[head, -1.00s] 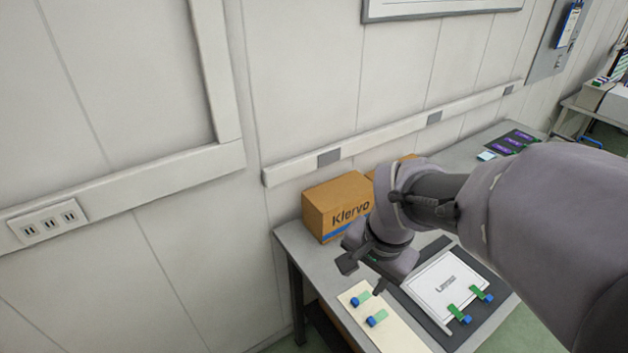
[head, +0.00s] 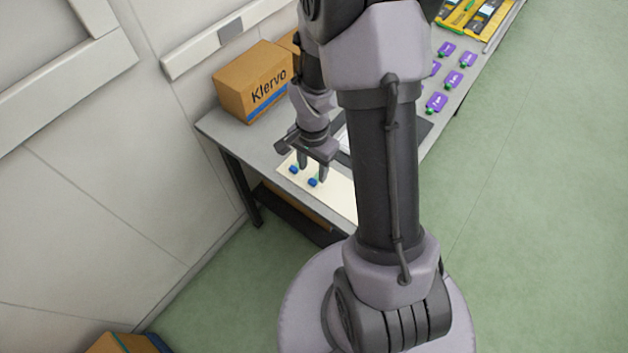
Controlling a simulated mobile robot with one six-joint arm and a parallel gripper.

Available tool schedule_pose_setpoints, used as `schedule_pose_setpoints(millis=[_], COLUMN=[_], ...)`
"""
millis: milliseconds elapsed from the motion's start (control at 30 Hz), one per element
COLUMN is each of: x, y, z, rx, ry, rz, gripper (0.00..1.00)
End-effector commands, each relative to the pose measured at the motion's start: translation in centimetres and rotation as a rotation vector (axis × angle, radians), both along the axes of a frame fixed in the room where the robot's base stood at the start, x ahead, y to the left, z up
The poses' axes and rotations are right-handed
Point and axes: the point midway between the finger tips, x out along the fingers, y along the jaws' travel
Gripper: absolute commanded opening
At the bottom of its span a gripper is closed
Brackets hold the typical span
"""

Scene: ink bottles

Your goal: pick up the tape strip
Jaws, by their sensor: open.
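Two small tape strips lie on a cream sheet (head: 340,196) near the table's front left end. Only the blue ends of the first strip (head: 294,169) and the second strip (head: 312,182) show clearly. Their green parts are mostly hidden by my fingers. My gripper (head: 312,171) points down over the strips, with its two fingers apart and nothing seen between them. I cannot tell how high the fingertips are above the sheet. The white panel behind is mostly hidden by my arm.
A cardboard box (head: 252,82) marked Klervo stands at the back left of the grey table (head: 222,128). Several purple items (head: 437,102) and a yellow tray (head: 462,22) lie farther along it. Green floor (head: 545,190) is open to the right.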

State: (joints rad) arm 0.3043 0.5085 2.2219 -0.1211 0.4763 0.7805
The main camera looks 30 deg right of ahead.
Motion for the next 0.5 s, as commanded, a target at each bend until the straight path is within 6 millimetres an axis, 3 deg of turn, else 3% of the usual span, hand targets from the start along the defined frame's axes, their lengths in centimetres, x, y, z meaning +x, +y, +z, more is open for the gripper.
schedule_pose_setpoints(millis=[200,400,500], x=[0.0,0.1,0.1], y=[-0.4,-0.4,-0.4], z=[-4.4,-4.4,-4.4], rx=[0.0,-0.001,-0.001], ry=[0.002,-0.001,-0.001], rz=[-0.001,0.0,0.0], gripper=[0.45,0.45,0.28])
